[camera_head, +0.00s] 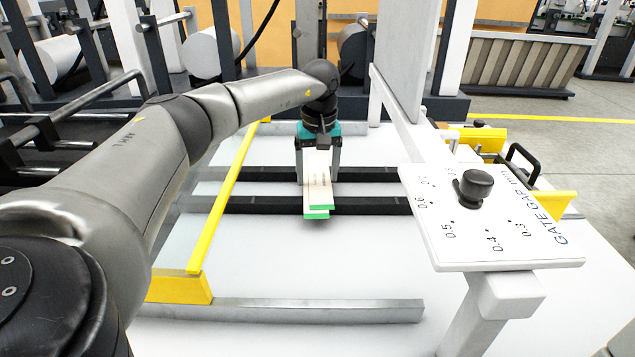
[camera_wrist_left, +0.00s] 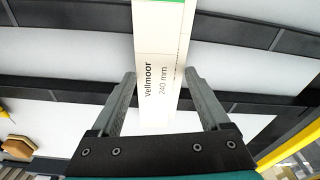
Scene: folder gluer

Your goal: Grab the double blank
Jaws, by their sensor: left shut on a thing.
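The double blank (camera_head: 317,193) shows as two pale cream strips with green ends, lying one over the other and slightly offset. It lies across two dark rails, its green ends toward me. My left gripper (camera_head: 318,176) points down with one finger on each side of the blank and is shut on it. In the left wrist view the blank (camera_wrist_left: 160,85) is printed "Vellmoor 240 mm" and runs between the two fingers (camera_wrist_left: 160,95). Its far end beneath the gripper is partly hidden. My right gripper is not in view.
The dark rails (camera_head: 250,206) cross the white table. A yellow bar (camera_head: 232,195) stands left of my gripper, and a metal bar (camera_head: 310,311) lies in front. A "GATE GAP mm" panel with a black knob (camera_head: 474,187) is at the right, beside a tall white plate (camera_head: 400,50).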

